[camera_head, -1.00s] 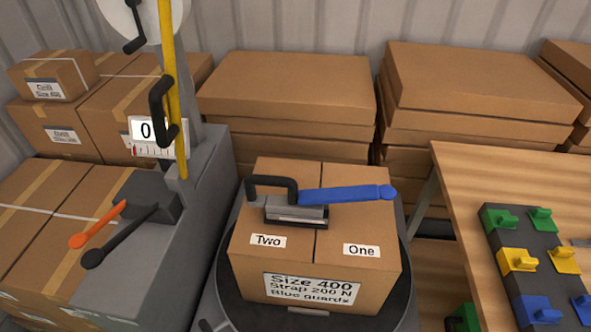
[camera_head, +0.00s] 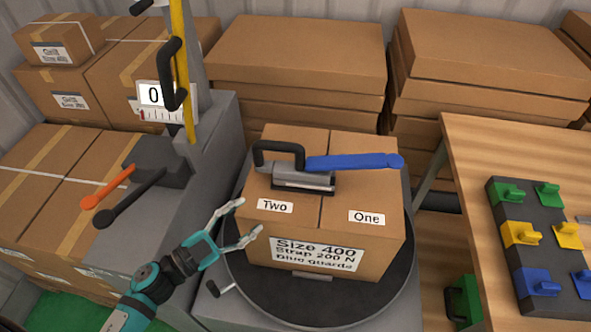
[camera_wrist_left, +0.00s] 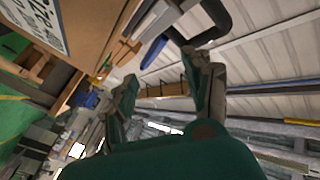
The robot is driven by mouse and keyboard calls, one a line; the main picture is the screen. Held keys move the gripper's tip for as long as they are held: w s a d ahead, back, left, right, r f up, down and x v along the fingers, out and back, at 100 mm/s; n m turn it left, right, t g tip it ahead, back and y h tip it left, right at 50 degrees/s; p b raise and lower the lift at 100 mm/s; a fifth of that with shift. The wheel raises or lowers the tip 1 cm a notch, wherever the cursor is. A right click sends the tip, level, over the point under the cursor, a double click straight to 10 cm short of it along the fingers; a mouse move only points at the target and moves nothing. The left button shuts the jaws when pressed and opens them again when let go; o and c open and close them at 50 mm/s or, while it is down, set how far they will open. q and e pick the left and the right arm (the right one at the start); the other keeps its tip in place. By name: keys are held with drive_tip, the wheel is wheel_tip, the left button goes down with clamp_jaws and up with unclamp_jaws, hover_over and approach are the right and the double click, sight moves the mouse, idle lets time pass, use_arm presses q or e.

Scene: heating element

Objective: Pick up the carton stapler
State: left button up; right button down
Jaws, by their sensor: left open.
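The carton stapler (camera_head: 303,179) lies on top of a labelled carton (camera_head: 372,241). It has a grey body, a black loop handle (camera_head: 262,152) at the left and a long blue lever (camera_head: 352,161) reaching right. My left gripper (camera_head: 249,218) is open and empty, at the carton's left front corner, lower than the stapler and apart from it. In the left wrist view the open fingers (camera_wrist_left: 163,88) frame the background; the black handle (camera_wrist_left: 208,22) and part of the blue lever (camera_wrist_left: 153,52) show beyond them, with the carton (camera_wrist_left: 92,27) at upper left. My right gripper does not show.
The carton stands on a round black turntable (camera_head: 330,309). A grey machine with a yellow post (camera_head: 181,60) and orange lever (camera_head: 107,188) stands left. A wooden table (camera_head: 468,168) with coloured guards on a dark rack (camera_head: 532,268) is right. Stacked cartons (camera_head: 295,62) fill the back.

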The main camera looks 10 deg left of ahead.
sight(273, 149)
use_arm(q)
drive_tip(key=w+a+r+m+y, duration=0.2)
drive_tip(key=w+r+m, duration=0.4)
drive_tip(key=m, duration=0.5)
drive_tip(key=shift+r+x, duration=0.15)
drive_tip(key=shift+x, duration=1.9)
drive_tip(key=shift+r+x, duration=0.15)
drive_tip(key=shift+x, duration=1.95)
drive_tip(key=shift+r+x, duration=0.2)
drive_tip(key=shift+x, duration=1.85)
drive_tip(key=shift+a, duration=0.15)
drive_tip(key=shift+c, duration=0.4)
clamp_jaws()
drive_tip(key=shift+r, duration=0.15)
